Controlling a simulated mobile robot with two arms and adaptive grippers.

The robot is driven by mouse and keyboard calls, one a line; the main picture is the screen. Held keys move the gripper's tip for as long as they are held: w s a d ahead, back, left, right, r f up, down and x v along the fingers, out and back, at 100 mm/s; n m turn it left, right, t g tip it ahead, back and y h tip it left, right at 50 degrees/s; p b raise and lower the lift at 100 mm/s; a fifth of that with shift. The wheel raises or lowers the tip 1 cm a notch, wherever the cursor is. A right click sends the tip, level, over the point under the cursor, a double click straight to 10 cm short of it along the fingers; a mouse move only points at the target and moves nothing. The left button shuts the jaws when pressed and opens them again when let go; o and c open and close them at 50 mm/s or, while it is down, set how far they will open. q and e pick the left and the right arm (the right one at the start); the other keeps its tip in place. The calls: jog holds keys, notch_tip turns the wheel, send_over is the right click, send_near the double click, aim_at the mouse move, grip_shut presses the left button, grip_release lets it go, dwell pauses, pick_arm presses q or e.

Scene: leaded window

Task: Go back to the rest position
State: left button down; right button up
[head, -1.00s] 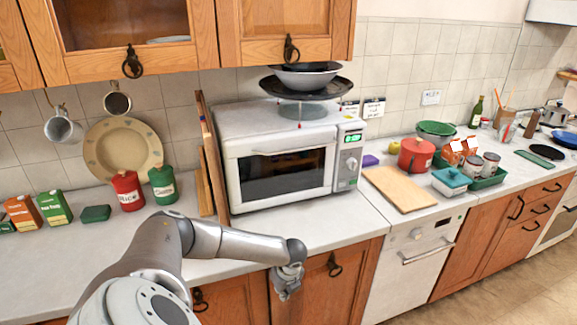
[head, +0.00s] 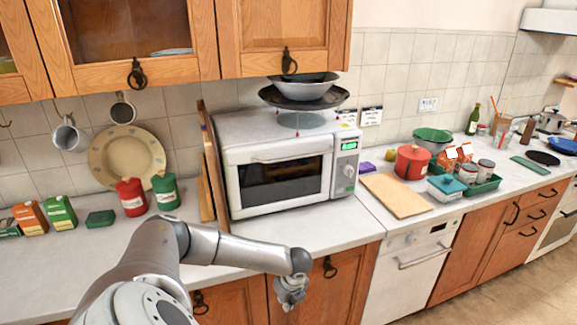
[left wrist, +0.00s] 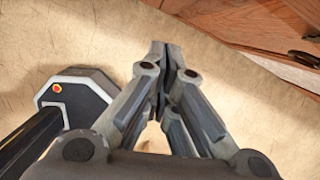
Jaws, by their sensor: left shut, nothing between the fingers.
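My left gripper (head: 290,299) hangs in front of the lower cabinet doors, just past the counter's front edge, with my left arm reaching in from the lower left. In the left wrist view the left gripper (left wrist: 172,50) is shut with its fingertips together and nothing between them. It points down over the bare floor. My right gripper is not in either view.
The counter (head: 250,246) edge and a cabinet door (head: 340,284) lie close to my left gripper. A white microwave (head: 280,165) stands on the counter. A cutting board (head: 396,196) lies to its right. The floor (head: 530,285) at right is clear.

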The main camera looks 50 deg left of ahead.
pick_arm(q)
notch_tip(320, 180, up, 6)
jog(key=b, duration=0.1)
jog(key=shift+s+d, duration=0.25)
jog(key=shift+d, duration=0.2)
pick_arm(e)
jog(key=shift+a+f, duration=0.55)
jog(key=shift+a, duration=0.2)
